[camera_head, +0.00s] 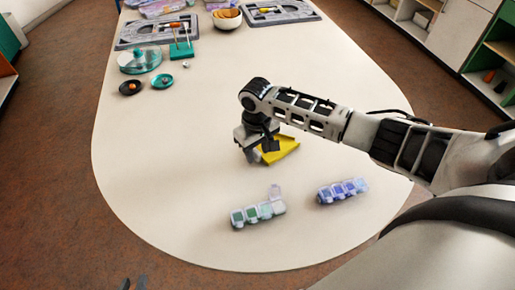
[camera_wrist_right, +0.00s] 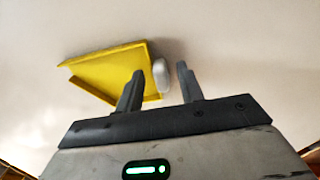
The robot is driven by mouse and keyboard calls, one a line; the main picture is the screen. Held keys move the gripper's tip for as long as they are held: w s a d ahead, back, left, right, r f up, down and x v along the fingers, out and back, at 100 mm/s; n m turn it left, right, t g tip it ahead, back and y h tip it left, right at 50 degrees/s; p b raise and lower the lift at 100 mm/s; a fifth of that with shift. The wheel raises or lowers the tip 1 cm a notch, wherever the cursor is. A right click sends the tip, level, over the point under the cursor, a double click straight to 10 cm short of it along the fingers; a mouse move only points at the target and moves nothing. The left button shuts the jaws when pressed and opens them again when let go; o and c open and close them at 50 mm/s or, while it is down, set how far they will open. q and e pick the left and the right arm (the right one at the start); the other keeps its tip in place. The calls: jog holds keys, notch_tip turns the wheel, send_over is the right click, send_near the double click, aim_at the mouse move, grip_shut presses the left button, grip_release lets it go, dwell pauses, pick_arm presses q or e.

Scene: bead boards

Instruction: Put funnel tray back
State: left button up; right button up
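The yellow funnel tray (camera_head: 281,148) lies on the table in the head view, partly hidden by my right gripper (camera_head: 258,150). In the right wrist view the tray (camera_wrist_right: 105,70) is a shallow yellow tray with raised edges, left of centre. My right gripper (camera_wrist_right: 160,85) has its fingers apart. Its left finger overlaps the tray's right edge in the picture; I cannot tell if it touches. A small whitish rounded thing (camera_wrist_right: 161,76) shows between the fingertips beside the tray.
Two pill-organiser-like bead boxes stand near the front: one with green compartments and an open lid (camera_head: 258,212), one purple (camera_head: 342,190). Dark boards (camera_head: 155,31), a bowl (camera_head: 227,20), a teal-and-clear round container (camera_head: 140,60) and small dishes (camera_head: 162,81) sit farther back. The left middle is clear.

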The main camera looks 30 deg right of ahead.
jog(key=shift+r, duration=0.1)
notch_tip(320, 180, up, 12)
jog(key=shift+p, duration=0.4)
jog(key=shift+a, duration=0.1)
dwell(0.4)
